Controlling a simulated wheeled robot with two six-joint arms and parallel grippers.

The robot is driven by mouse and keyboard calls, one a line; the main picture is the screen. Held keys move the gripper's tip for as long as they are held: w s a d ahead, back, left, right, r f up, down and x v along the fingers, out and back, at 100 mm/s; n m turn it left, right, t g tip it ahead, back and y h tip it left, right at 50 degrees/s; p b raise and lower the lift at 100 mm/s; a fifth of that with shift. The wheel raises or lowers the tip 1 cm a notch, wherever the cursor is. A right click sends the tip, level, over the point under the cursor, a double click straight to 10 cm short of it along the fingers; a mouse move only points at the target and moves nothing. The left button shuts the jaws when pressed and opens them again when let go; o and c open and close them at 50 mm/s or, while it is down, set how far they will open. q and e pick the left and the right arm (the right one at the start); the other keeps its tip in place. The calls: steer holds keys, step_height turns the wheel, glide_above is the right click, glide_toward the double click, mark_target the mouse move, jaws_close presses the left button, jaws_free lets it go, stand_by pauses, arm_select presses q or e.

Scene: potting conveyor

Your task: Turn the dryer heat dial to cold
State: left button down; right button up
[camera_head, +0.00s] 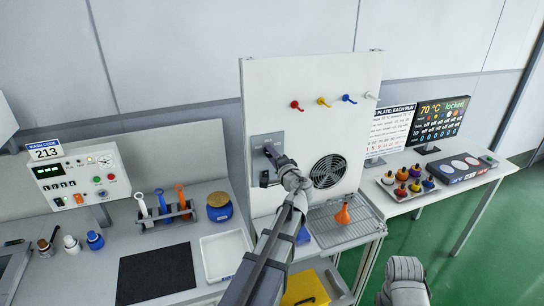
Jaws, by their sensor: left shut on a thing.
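The dryer is a tall white panel (290,83) with a round black fan grille (328,171). On its left side is a grey control plate (262,140). My left gripper (272,160) reaches up from below and is at this plate, shut on the dial there. The gripper covers most of the dial, so I cannot read its setting. A small dark part shows beside the gripper, low on the plate. A grey part of my right arm shows at the bottom right, but its gripper is not in view.
Coloured knobs (324,101) stick out from the panel above. An orange funnel (343,214) stands on the wire rack (325,234) below the grille. A white tray (226,255) and black mat (156,275) lie left of my arm. A screen (440,117) stands right.

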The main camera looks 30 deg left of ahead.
arm_select(q)
steer(key=shift+c, duration=2)
jaws_free()
steer(key=v, duration=0.7)
steer(key=shift+s+d+p, duration=0.25)
steer(key=shift+d+p, duration=0.05)
steer(key=shift+d, duration=0.05)
steer(key=s+d+f+n+g+h, duration=0.2)
steer(key=s+d+f+g+h, duration=0.15)
steer(key=s+d+f, duration=0.35)
steer(key=s+d+f+n+g+h, duration=0.1)
steer(key=s+d+f+g+h, duration=0.25)
steer(key=d+f, duration=0.6)
steer(key=s+d+f+g+h, duration=0.1)
steer(key=s+d+g+h, duration=0.1)
steer(key=s+d, duration=0.4)
steer(key=s+d+f+m+g+h, duration=0.1)
steer(key=s+d+f+h, duration=0.1)
steer(key=s+d, duration=0.3)
steer(key=d+h, duration=0.1)
steer(key=d, duration=0.2)
steer(key=shift+s+f+g, duration=0.25)
steer(key=shift+s+g, duration=0.15)
